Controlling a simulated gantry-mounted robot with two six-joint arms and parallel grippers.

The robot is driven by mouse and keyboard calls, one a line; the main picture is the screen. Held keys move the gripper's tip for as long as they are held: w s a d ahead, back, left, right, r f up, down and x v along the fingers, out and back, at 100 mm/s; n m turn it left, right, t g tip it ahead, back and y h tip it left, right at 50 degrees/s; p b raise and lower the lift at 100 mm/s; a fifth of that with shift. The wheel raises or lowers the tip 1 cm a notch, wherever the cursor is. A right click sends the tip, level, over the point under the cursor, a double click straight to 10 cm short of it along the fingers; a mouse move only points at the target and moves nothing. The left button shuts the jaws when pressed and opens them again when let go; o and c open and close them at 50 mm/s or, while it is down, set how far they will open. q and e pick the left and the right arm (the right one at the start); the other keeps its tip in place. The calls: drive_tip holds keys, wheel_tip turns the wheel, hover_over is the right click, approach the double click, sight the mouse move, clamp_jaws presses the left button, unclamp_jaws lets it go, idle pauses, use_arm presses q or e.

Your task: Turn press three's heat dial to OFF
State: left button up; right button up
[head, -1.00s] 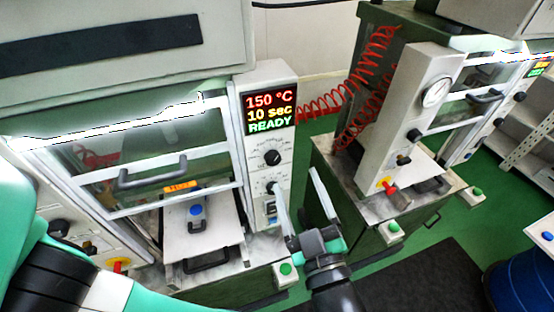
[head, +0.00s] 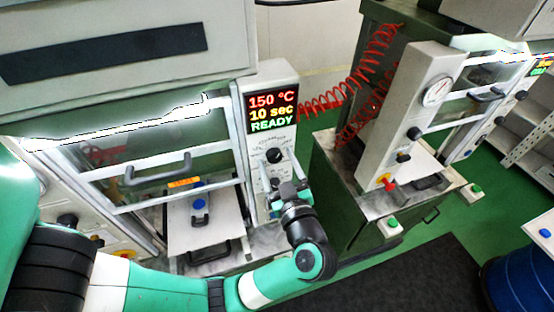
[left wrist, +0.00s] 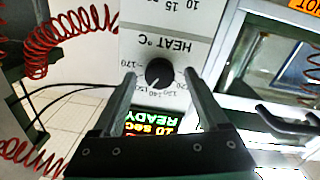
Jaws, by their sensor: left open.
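The heat dial (head: 273,156) is a black round knob on the white control panel of the nearest press, below its lit display (head: 271,107), which reads 150 °C, 10 sec, READY. In the left wrist view the dial (left wrist: 159,72) appears upside down, marked HEAT °C with numbers around it. My left gripper (head: 281,165) is in front of the panel. In the left wrist view its open fingers (left wrist: 159,78) stand either side of the dial, with a gap on each side. Its exact pointer angle is hard to read. My right gripper is in neither view.
The press's guard with a grey handle (head: 158,170) stands left of the panel. A second press with a pressure gauge (head: 437,91) stands right. A red coiled hose (head: 365,85) hangs between them. A blue drum (head: 515,285) is at the lower right.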

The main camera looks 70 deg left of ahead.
use_arm(q)
drive_tip(key=shift+a, duration=0.2)
clamp_jaws()
idle(0.3)
